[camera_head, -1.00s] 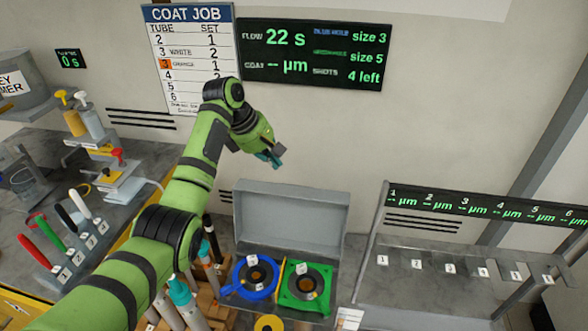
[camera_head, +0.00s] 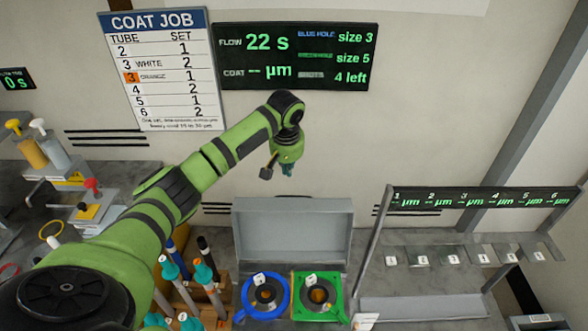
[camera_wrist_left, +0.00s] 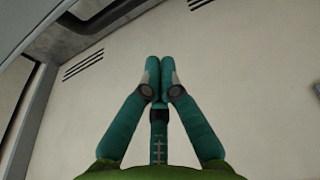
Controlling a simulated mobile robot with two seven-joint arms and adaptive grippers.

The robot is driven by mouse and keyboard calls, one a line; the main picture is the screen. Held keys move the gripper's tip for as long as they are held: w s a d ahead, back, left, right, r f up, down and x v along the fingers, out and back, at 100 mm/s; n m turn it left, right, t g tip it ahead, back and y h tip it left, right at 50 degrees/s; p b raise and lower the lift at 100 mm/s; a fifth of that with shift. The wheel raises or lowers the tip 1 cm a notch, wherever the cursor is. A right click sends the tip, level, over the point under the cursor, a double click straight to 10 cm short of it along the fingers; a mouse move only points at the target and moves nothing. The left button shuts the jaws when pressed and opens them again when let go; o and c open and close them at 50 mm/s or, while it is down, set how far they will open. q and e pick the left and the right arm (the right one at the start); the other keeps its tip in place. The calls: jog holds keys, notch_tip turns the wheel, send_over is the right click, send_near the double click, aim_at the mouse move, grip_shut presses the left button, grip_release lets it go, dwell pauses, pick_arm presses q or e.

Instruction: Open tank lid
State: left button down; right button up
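A grey box with a grey lid panel (camera_head: 293,233) standing upright at its back is in the lower middle of the head view. At its front sit a blue ring piece (camera_head: 246,294) and a green square piece (camera_head: 336,289), each with a dark round centre and a small label. My left gripper (camera_head: 287,170) hangs in the air above and behind the lid panel, apart from it. In the left wrist view its teal fingers (camera_wrist_left: 160,62) are together with nothing between them, against a plain wall. My right gripper is not in view.
A rack (camera_head: 420,306) with numbered slots stands at right under a numbered display. A wooden holder (camera_head: 215,312) with teal-topped rods is left of the box, partly behind my arm. A job board (camera_head: 165,70) and a timing display (camera_head: 295,56) hang on the wall.

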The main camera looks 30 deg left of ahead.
pick_arm(q)
notch_tip(320, 180, down, 6)
jog(key=s+p, duration=0.1)
jog(key=p, duration=0.2)
jog(key=shift+s+d, duration=0.25)
jog(key=shift+d, duration=0.2)
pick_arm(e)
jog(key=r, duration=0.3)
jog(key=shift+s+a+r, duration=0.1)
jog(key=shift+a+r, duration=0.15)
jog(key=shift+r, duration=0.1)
pick_arm(q)
jog(key=shift+r+p, duration=0.1)
jog(key=shift+p, duration=0.2)
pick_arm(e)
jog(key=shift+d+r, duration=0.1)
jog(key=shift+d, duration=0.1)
